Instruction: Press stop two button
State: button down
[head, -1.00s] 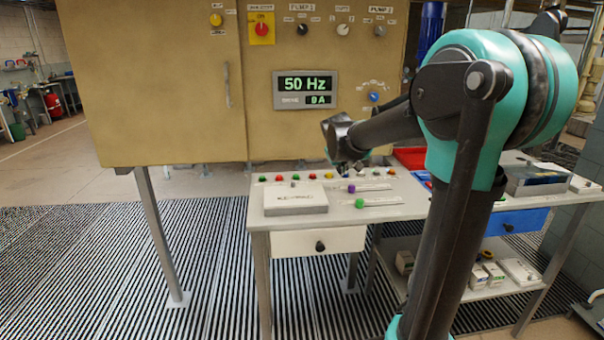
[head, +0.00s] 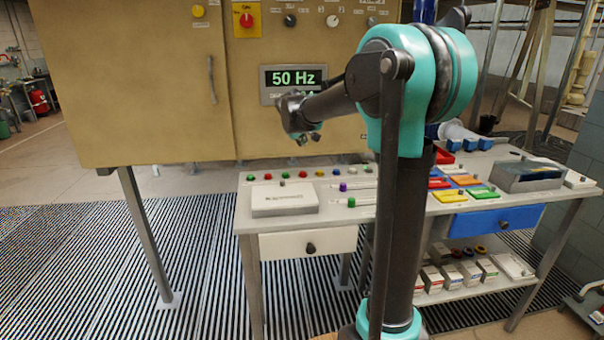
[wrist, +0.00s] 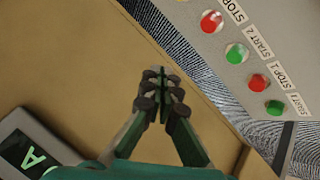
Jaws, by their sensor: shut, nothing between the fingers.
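In the wrist view, a row of round buttons runs along the panel edge at the upper right. The stop two button is the red one (wrist: 211,21) near the top, with its label partly cut off. It also shows in the head view as a small red button (head: 306,173) in the row at the back of the desk. A green button (wrist: 237,53) labelled START 2 is beside it. My gripper (wrist: 160,88) is shut and empty, apart from the buttons. In the head view my gripper (head: 306,138) hangs above the button row, in front of the cabinet.
The tan cabinet (head: 130,90) with a 50 Hz display (head: 295,79) stands behind the desk. Coloured trays (head: 465,181) are at the right. Open air surrounds my gripper above the desk.

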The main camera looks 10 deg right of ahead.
aim_at(302, 173)
jog(key=shift+f, duration=4.35)
jog(key=shift+f, duration=0.15)
jog(key=shift+f, duration=0.25)
jog(key=shift+f, duration=0.5)
jog(key=shift+r, duration=0.9)
jog(key=shift+r, duration=2.55)
